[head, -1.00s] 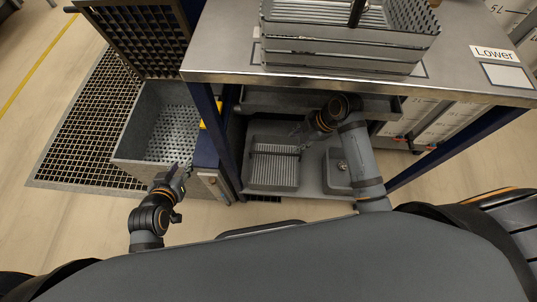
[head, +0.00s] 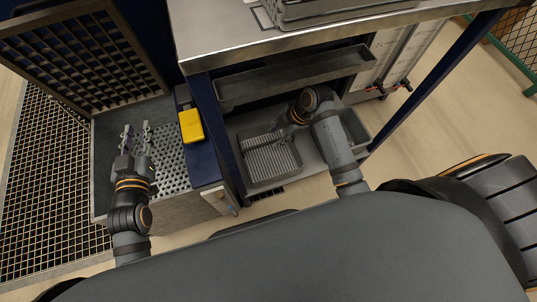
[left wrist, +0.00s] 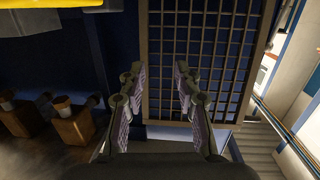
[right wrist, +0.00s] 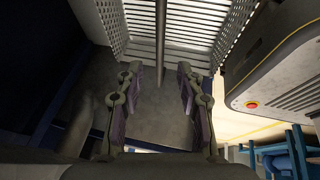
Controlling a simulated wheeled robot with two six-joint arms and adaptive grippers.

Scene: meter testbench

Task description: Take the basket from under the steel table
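The grey slatted basket (head: 272,162) sits on the lower shelf under the steel table (head: 220,30). My right gripper (head: 283,134) reaches under the table at the basket's back right side. In the right wrist view the basket (right wrist: 200,22) fills the top, and a thin upright bar runs down between the spread fingers of my right gripper (right wrist: 161,78). The fingers look apart from the bar; contact is not clear. My left gripper (head: 136,135) is open and empty above an open bin with a perforated floor. It also shows open in the left wrist view (left wrist: 160,82).
The open bin (head: 172,150) stands left of the table with its grid lid (head: 85,50) raised. A yellow object (head: 191,126) lies on the blue housing beside it. Table legs (head: 437,80) flank the shelf. A grey tray (head: 290,80) hangs above the basket.

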